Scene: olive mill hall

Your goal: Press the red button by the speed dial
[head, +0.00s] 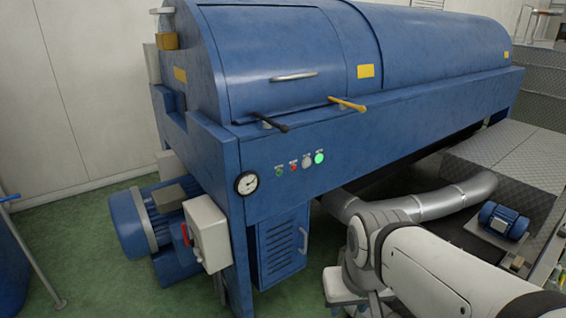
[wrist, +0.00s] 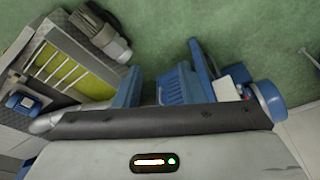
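In the head view, the red button (head: 293,166) is a small round button on the front panel of the big blue machine (head: 405,121). The grey speed dial (head: 307,162) sits just to its right. A small dark green button (head: 279,172) is to its left, and a lit green round light (head: 319,157) is at the right end of the row. The small labels above are too small to read. My arm reaches in from the lower right, below and right of the panel. My gripper's fingers show in neither view, and the wrist view does not show the button.
A round gauge (head: 246,183) is left of the buttons. Yellow (head: 347,103) and black (head: 270,122) handles stick out above the panel. A grey box with a red switch (head: 207,233), a blue motor (head: 142,222) and a silver duct (head: 445,200) are lower. Green floor (head: 80,235) is open at left.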

